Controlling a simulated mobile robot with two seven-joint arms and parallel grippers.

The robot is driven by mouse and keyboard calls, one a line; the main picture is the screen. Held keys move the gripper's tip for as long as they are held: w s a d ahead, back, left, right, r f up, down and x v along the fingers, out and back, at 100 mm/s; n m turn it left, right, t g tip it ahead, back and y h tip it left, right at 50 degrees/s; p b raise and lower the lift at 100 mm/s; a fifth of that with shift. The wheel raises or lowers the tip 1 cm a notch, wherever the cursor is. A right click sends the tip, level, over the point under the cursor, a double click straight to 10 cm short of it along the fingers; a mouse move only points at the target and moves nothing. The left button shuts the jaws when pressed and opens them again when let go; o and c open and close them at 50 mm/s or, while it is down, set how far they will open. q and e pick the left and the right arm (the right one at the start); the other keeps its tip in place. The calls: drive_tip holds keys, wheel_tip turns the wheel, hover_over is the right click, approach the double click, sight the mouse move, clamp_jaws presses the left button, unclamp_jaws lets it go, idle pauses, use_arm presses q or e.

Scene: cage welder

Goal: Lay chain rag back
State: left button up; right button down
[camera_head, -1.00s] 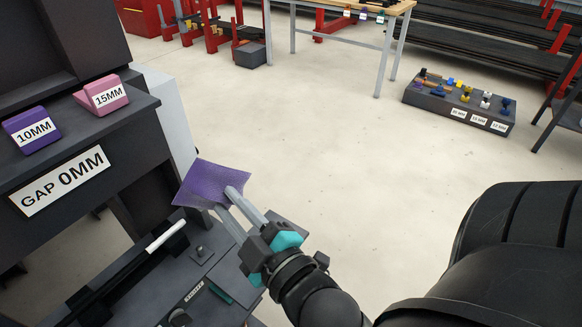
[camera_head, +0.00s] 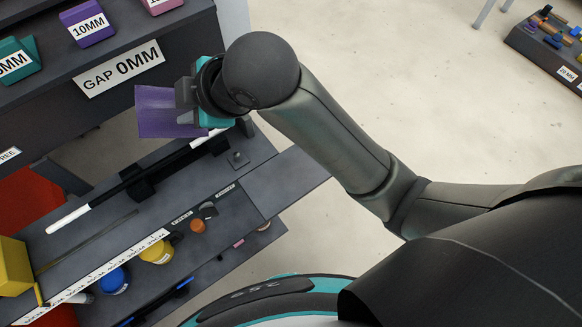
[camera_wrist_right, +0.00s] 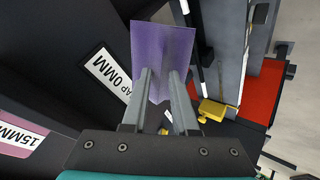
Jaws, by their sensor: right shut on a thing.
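The rag is a purple cloth (camera_head: 157,113), held in the air above the dark bench and just in front of the machine's GAP 0MM face. My right gripper (camera_head: 188,105) is shut on one edge of it. In the right wrist view the rag (camera_wrist_right: 163,48) stands out, creased, from between the two fingers of the gripper (camera_wrist_right: 161,90). My wrist hides part of the fingers in the head view. No chain can be made out. My left gripper is not in view.
Below the rag, a black and white rod (camera_head: 130,185) lies along the bench, beside a ruler strip (camera_head: 105,273). Blue (camera_head: 113,280) and yellow (camera_head: 157,251) round pieces sit near it. Gap blocks (camera_head: 88,23) stand on the machine's ledge. Open floor lies to the right.

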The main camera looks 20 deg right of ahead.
drive_tip(key=shift+s+a+f+n+g+h+p, duration=0.15)
drive_tip(key=shift+s+n+g+h+p, duration=0.2)
drive_tip(key=shift+g, duration=0.25)
drive_tip(key=shift+s+a+f+n+g+h+p, duration=0.15)
drive_tip(key=shift+s+n+g+h, duration=0.1)
drive_tip(key=shift+n+g, duration=0.3)
drive_tip(key=s+d+n+g+h+p, duration=0.1)
drive_tip(key=d+g+h, duration=0.1)
drive_tip(key=d, duration=0.6)
drive_tip(key=s+d+r+n+g+h+p, duration=0.1)
drive_tip(key=d+g+h+p, duration=0.1)
drive_tip(key=d, duration=0.6)
drive_tip(key=shift+s+n+h+p, duration=0.2)
drive_tip(key=shift+n+h+p, duration=0.1)
drive_tip(key=shift+h, duration=0.3)
drive_tip(key=shift+g, duration=0.25)
wheel_tip(320, 180, down, 16)
drive_tip(key=b, duration=0.3)
drive_tip(key=shift+r, duration=0.15)
drive_tip(key=shift+f+p, duration=0.3)
drive_tip(key=shift+f, duration=1.6)
drive_tip(key=c, duration=0.7)
unclamp_jaws()
